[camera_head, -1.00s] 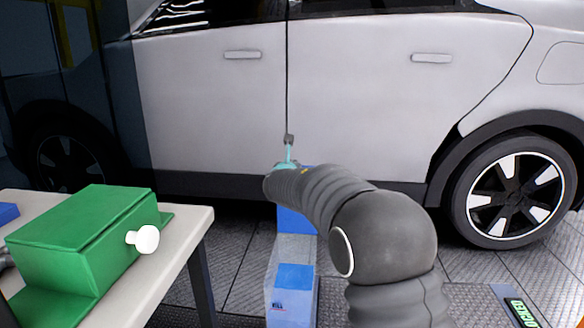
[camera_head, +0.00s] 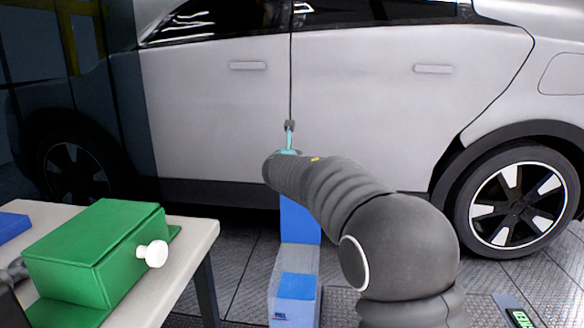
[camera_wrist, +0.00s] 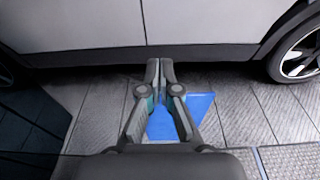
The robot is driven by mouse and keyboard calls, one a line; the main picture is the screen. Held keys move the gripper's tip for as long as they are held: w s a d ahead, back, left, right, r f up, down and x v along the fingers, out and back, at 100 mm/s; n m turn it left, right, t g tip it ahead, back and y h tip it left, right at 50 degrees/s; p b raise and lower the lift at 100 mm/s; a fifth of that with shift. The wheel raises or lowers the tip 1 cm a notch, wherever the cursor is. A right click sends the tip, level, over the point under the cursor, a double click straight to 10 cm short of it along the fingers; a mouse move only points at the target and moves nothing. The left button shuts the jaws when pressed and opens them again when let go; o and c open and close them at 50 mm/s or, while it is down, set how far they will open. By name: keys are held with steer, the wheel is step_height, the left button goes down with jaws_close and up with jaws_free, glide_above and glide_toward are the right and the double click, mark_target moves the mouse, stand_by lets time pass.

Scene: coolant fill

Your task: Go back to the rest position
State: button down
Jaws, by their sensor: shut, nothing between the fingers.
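My gripper (camera_head: 290,126) points away from me toward the silver car, in front of the seam between its doors in the head view. In the wrist view my gripper (camera_wrist: 159,66) has its fingertips together with nothing between them. Blue shows between and beyond the fingers low down, on the blue box (camera_wrist: 180,117). In the head view the blue box (camera_head: 298,220) stands below my forearm, partly hidden by it.
The silver car (camera_head: 350,110) fills the background. A green box (camera_head: 95,250) with a white knob (camera_head: 152,254) sits on a pale table (camera_head: 185,250) at the left. A clear container (camera_head: 295,300) with blue inside stands low at centre. Tiled floor (camera_head: 235,265) lies between.

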steer(key=s+d+f+m+g+h, duration=0.2)
steer(key=s+d+f+m+g, duration=0.3)
steer(key=s+m, duration=0.4)
steer(key=s+d+f+m+g+h, duration=0.1)
steer(key=s+d+f+m+g, duration=0.1)
steer(key=s+d+f+m, duration=0.7)
steer(key=s+d+m+g+y, duration=0.1)
steer(key=s+d+m, duration=0.2)
steer(key=s+m, duration=0.3)
steer(key=s+d+m+g+y, duration=0.1)
steer(key=s+d+m, duration=0.2)
steer(key=s, duration=1.4)
steer(key=s+d+m+g+y, duration=0.1)
steer(key=s+d+m, duration=0.2)
steer(key=s+m, duration=0.5)
steer(key=shift+s+f+m+g+y, duration=0.3)
steer(key=shift+s+f, duration=0.15)
steer(key=shift+s, duration=1.45)
